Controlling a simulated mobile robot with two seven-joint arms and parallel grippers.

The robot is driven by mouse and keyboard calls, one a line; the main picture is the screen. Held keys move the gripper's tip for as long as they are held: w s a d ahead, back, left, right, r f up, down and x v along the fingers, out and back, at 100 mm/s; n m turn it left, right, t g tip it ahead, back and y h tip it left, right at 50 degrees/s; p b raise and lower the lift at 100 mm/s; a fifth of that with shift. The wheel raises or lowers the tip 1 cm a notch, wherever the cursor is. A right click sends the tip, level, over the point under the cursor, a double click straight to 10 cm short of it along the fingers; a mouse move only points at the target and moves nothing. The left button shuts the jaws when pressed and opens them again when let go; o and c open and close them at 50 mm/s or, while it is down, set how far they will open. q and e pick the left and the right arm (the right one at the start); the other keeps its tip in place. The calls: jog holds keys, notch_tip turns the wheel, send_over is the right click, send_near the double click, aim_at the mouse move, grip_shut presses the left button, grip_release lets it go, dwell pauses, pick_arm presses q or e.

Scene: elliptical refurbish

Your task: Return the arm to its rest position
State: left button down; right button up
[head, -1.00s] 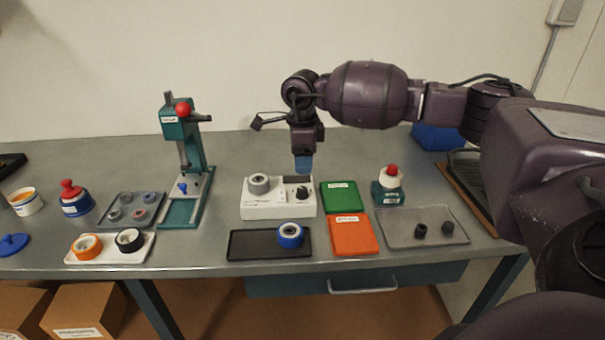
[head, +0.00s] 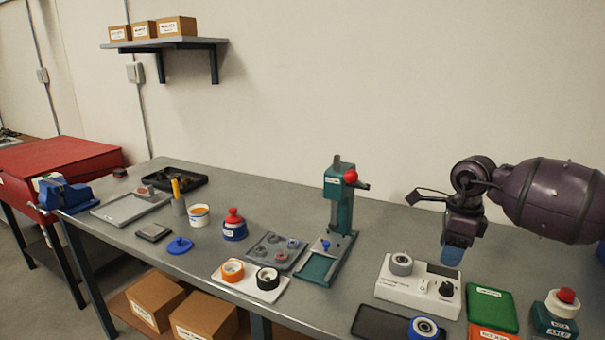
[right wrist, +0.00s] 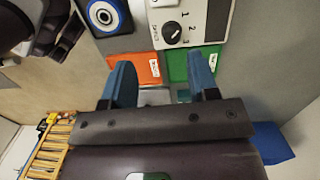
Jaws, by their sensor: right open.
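My right arm comes in from the right in the head view. Its gripper (head: 452,256) points down above the back of the white tester box (head: 420,290), which has a grey ring and a dark knob on top. In the right wrist view the two blue fingers (right wrist: 160,88) are spread apart with nothing between them. The orange mat (right wrist: 147,68) and green mat (right wrist: 209,56) show beyond the fingers, and the tester box's knob panel (right wrist: 190,22) is at the top. My left gripper is not in view.
A teal press (head: 340,215) with a red knob stands left of the gripper. Trays with rings, a red-topped pot (head: 234,226) and a blue vise (head: 66,194) lie further left.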

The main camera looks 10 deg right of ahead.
jog(key=s+a+f+m+y, duration=0.1)
jog(key=s+a+f+y, duration=0.2)
jog(key=a, duration=0.5)
jog(key=s+a+f+y, duration=0.1)
jog(key=a+f+y, duration=0.35)
jog(key=a, duration=0.45)
jog(key=s+a+r+m+t+y, duration=0.45)
jog(key=a+m+t+y, duration=0.45)
jog(key=m, duration=0.4)
jog(key=s+d+f+m+t+h, duration=0.35)
jog(key=d+m+h, duration=0.45)
jog(key=m, duration=0.4)
jog(key=s+d+f+m+t+h, duration=0.25)
jog(key=d+f+m+h, duration=0.25)
jog(key=m+h, duration=0.55)
jog(key=s+d+f+m+g, duration=0.2)
jog(key=s+f+m+g, duration=0.15)
jog(key=s, duration=0.45)
jog(key=s+d+f+m+g, duration=0.1)
jog(key=s+f+m+g, duration=0.3)
jog(key=s, duration=0.4)
jog(key=s+d+f+m+g, duration=0.25)
jog(key=s+m+g, duration=0.2)
jog(key=s, duration=0.35)
jog(key=w+a+f+n+t+y, duration=0.1)
jog(key=w+f+t, duration=0.6)
jog(key=w+f, duration=0.1)
jog(key=shift+w+f+t, duration=0.2)
jog(key=shift+f+t, duration=0.2)
jog(key=shift+f, duration=0.5)
